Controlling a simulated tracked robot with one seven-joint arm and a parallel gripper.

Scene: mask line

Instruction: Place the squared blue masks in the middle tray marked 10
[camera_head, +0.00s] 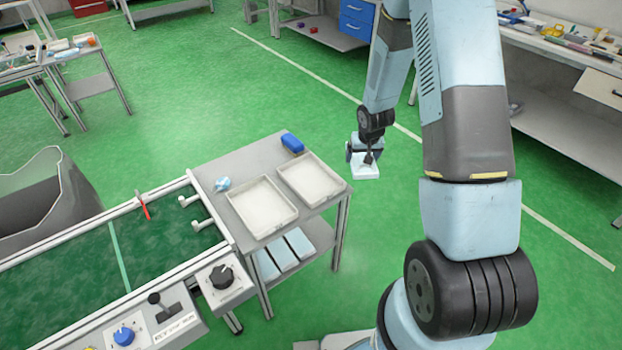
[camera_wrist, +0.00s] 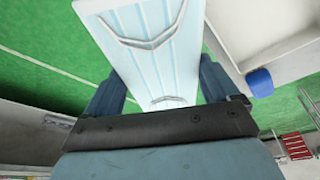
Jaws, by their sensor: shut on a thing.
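My gripper (camera_head: 365,156) is shut on a pale blue, flat, ridged mask (camera_head: 364,172), held in the air over the floor, just right of the small table. In the wrist view the mask (camera_wrist: 155,45) lies between the blue fingers of my gripper (camera_wrist: 160,88), with grey chevron-shaped strips on its face. Two shallow whitish trays lie on the table, a left one (camera_head: 262,207) and a right one (camera_head: 310,180); both look empty in the head view. No number is legible on either. A crumpled light blue thing (camera_head: 222,184) lies left of the trays.
A dark blue block (camera_head: 292,142) stands at the table's back edge. Several pale blue flat pieces (camera_head: 285,251) lie on the lower shelf. A green conveyor (camera_head: 150,243) with a red piece (camera_head: 143,205) on its rail adjoins the table's left side. Green floor is free behind the table.

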